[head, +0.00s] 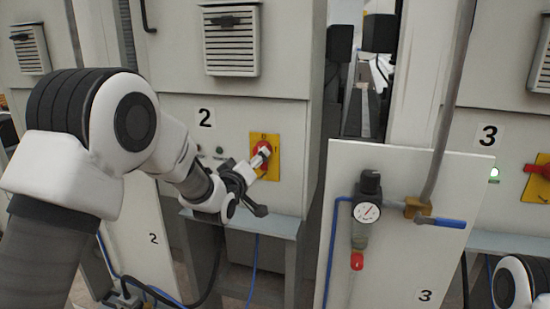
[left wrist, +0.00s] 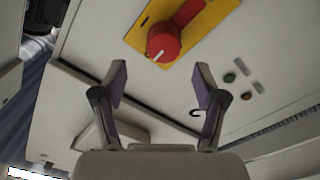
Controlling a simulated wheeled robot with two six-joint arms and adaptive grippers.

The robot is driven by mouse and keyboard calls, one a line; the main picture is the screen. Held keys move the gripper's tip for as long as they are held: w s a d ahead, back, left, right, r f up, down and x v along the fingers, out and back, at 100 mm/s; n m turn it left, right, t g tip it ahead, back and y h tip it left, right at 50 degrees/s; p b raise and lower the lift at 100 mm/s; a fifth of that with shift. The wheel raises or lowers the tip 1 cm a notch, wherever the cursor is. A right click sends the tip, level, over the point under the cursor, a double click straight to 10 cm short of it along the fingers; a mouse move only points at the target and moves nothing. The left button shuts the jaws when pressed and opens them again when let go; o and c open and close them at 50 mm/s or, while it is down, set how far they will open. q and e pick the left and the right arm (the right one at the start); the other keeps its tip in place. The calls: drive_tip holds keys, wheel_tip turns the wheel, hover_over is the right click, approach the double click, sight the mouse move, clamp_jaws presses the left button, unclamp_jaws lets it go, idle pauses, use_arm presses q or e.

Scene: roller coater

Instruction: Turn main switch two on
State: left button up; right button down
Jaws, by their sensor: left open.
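Main switch two is a red rotary knob (head: 260,148) on a yellow plate (head: 274,144), on the grey cabinet right of the label "2" (head: 205,118). In the left wrist view the knob (left wrist: 164,42) shows a white mark at its near end, and its handle lies diagonally along the yellow plate (left wrist: 212,17). My left gripper (head: 264,181) is open in front of the switch, one finger overlapping the knob in the head view. In the left wrist view the left gripper (left wrist: 161,76) has nothing between its fingers; the knob lies beyond the fingertips. My right gripper is not in view.
Small unlit-looking buttons (head: 219,150) sit left of the switch. A ledge (head: 285,225) juts out below it. To the right, a white panel carries a pressure gauge (head: 367,212) and a blue-handled valve (head: 440,222). Cabinet three has a lit green lamp (head: 494,173).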

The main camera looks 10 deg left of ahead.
use_arm(q)
drive_tip(key=w, duration=0.1)
drive_tip(key=w+p, duration=0.1)
drive_tip(key=shift+w+a+r, duration=0.2)
drive_tip(key=shift+w+a, duration=0.1)
drive_tip(key=shift+w, duration=0.1)
drive_tip(key=w, duration=0.3)
drive_tip(key=w+f+p, duration=0.1)
drive_tip(key=shift+w+d, duration=0.35)
drive_tip(key=shift+d, duration=0.05)
drive_tip(key=shift+s+a+r, duration=0.15)
drive_tip(key=shift+s+a, duration=0.05)
drive_tip(key=shift+s, duration=0.05)
drive_tip(key=shift+w, duration=0.1)
drive_tip(key=c, duration=1.1)
